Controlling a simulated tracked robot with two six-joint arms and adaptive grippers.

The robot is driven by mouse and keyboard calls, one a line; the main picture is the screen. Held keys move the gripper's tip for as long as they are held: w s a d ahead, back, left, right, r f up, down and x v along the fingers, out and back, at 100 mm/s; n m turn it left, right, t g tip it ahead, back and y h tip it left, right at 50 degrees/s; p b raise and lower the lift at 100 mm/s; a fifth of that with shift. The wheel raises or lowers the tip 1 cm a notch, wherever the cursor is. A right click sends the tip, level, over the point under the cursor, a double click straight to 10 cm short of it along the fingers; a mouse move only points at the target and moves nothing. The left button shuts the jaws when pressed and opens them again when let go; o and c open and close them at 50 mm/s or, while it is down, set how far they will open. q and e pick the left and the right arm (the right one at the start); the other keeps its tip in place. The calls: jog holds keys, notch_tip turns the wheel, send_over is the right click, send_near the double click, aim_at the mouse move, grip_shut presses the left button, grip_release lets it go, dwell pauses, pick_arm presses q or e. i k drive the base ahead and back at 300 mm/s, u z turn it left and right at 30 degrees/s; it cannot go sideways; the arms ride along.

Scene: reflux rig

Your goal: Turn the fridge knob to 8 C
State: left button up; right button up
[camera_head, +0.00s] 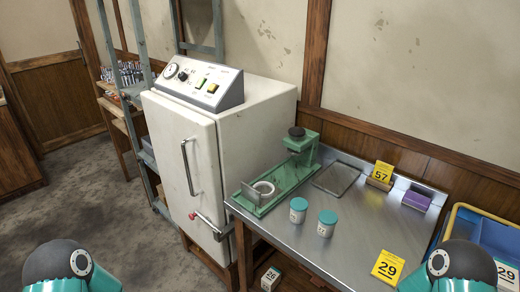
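The fridge (187,165) is a white cabinet with a vertical handle (188,167) on its closed door. A grey sloped control panel (202,84) sits on top. The panel carries a round dial (171,71), a small black knob (183,76), and green and yellow switches. The knob's setting and the dial's reading are too small to tell. A red-tipped lever (207,222) is low on the fridge front. Parts of my two arms show at the bottom left and bottom right, well apart from the fridge. Neither gripper's fingers are in view.
A metal bench (330,225) stands right of the fridge. It holds a green press-like stand (285,180), two teal-lidded jars (327,223), an empty tray (336,178), yellow number cards (387,267) and a purple block (416,200). A blue crate (480,235) is at right.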

aim_at(183, 76)
jog(key=u, duration=0.25)
jog(key=i, duration=0.45)
jog(key=z, duration=0.25)
jog(key=k, duration=0.55)
jog(key=z, duration=1.25)
jog(key=i, duration=0.1)
jog(key=u, duration=2.6)
jog(key=i, duration=1.2)
